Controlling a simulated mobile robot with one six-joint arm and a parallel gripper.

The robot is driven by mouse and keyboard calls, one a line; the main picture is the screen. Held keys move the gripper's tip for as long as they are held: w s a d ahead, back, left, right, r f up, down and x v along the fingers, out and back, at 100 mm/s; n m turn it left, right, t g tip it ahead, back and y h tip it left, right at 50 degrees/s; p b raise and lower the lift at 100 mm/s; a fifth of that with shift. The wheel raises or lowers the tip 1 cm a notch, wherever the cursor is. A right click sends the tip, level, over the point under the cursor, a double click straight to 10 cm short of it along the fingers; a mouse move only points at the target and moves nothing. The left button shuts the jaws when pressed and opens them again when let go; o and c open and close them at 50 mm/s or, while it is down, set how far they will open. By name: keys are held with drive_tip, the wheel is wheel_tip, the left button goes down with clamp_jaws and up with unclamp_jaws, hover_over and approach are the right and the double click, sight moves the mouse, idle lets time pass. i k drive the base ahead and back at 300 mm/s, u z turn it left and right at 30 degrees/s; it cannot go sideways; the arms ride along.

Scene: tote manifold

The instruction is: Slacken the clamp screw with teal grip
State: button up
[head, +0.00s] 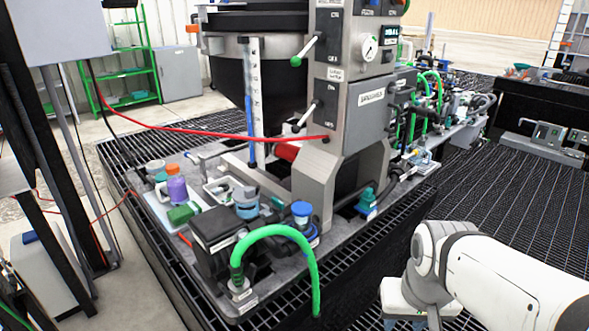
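A small teal part (367,197) stands on the grey machine bed, just right of the foot of the grey column. It may be the teal grip of the clamp screw, but it is too small to be sure, and no screw thread shows. A lever with a bright green knob (296,61) sticks out from the upper left of the column. My white arm comes in at the lower right, apart from the machine.
A green hose (314,262) arches over the near corner of the bed beside a black box (213,240). A blue-capped fitting (302,213) and a tray with bottles (150,203) stand nearby. A red hose crosses to the column. Dark grating on the right is mostly clear.

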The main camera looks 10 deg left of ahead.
sight(278, 205)
drive_tip(key=i, duration=0.95)
drive_tip(key=z, duration=0.05)
